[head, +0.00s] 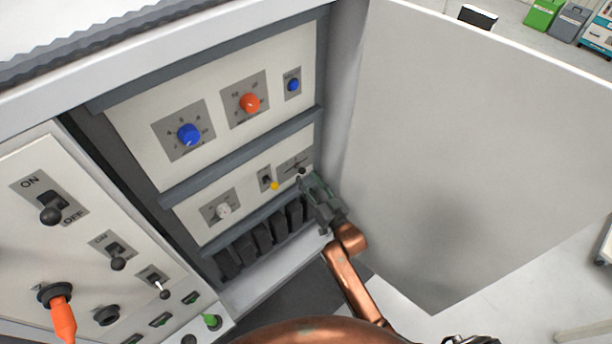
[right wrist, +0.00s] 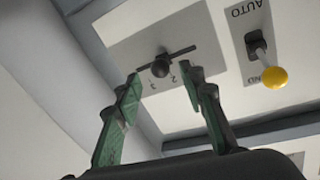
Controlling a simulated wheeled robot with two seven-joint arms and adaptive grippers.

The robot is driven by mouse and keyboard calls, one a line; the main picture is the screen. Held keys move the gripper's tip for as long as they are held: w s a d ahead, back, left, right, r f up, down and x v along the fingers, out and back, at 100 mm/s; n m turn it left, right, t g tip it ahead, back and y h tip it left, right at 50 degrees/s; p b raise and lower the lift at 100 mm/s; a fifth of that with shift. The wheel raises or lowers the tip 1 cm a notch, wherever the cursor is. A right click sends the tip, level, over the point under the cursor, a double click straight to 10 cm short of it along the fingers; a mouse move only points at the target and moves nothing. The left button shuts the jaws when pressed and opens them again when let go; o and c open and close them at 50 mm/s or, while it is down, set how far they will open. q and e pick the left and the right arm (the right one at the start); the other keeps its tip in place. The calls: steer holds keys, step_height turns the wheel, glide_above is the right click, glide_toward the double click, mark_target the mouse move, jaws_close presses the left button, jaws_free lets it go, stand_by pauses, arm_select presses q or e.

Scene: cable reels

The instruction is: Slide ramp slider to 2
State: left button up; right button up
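The ramp slider is a black knob (right wrist: 161,66) on a dark slot in a pale grey plate (right wrist: 212,50) in the right wrist view. Printed marks that look like 2 and 3 sit beside the slot, and the knob is near the middle of the slot. In the head view the slider plate (head: 291,163) is at the right end of the lower panel. My right gripper (head: 308,181) is in front of it. In the right wrist view its green fingers (right wrist: 160,83) are apart and empty, with the knob beyond the gap between their tips. My left gripper is not in view.
A toggle with a yellow tip (head: 275,185) stands close beside the slider, with a white knob (head: 223,210) farther left. Blue (head: 189,134) and orange (head: 250,103) knobs are above. Black blocks (head: 262,238) line up below. The open cabinet door (head: 460,140) borders the right side.

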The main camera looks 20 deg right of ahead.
steer(key=v, duration=0.9)
steer(key=shift+d, duration=0.1)
